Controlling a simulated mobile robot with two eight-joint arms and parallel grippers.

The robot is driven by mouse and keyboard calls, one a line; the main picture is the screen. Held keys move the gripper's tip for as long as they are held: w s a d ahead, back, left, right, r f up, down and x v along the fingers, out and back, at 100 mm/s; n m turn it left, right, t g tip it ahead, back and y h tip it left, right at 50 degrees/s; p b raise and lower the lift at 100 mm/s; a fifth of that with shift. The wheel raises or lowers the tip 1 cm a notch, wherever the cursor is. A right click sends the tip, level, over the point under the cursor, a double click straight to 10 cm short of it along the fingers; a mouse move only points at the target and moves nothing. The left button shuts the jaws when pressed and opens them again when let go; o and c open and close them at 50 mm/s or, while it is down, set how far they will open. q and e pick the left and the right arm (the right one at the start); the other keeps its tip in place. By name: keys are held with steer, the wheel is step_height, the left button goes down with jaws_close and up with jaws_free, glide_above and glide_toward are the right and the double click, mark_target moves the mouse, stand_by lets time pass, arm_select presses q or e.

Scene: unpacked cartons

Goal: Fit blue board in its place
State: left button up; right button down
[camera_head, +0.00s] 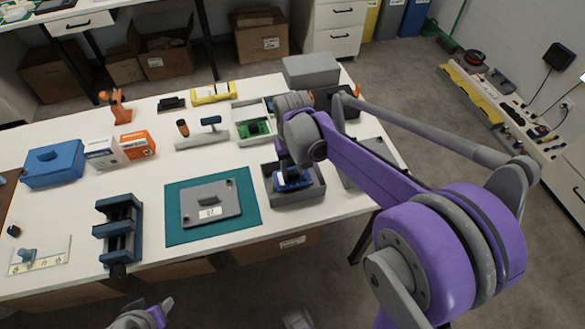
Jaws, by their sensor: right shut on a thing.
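My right gripper (289,172) points down into a dark grey open box (312,195) near the front right of the white table. It is shut on the blue board (294,184), which shows partly below the fingers, inside the box's outline. The hand hides part of the board, and I cannot tell whether it rests on the box floor. My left gripper (150,314) is at the bottom edge, in front of the table and away from the board. It is partly cut off, and its opening is unclear.
A tray with a green board (254,128) is behind. A vise (120,228), blue case (55,162) and small cartons (137,145) stand left. Bare table lies between them.

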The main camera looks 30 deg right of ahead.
steer(key=shift+f+b, duration=0.7)
steer(key=shift+f, duration=0.4)
steer(key=shift+c, duration=1.9)
jaws_free()
steer(key=shift+r, duration=0.1)
step_height(320, 180, up, 11)
steer(key=shift+f+p, duration=0.2)
steer(key=shift+p, duration=0.5)
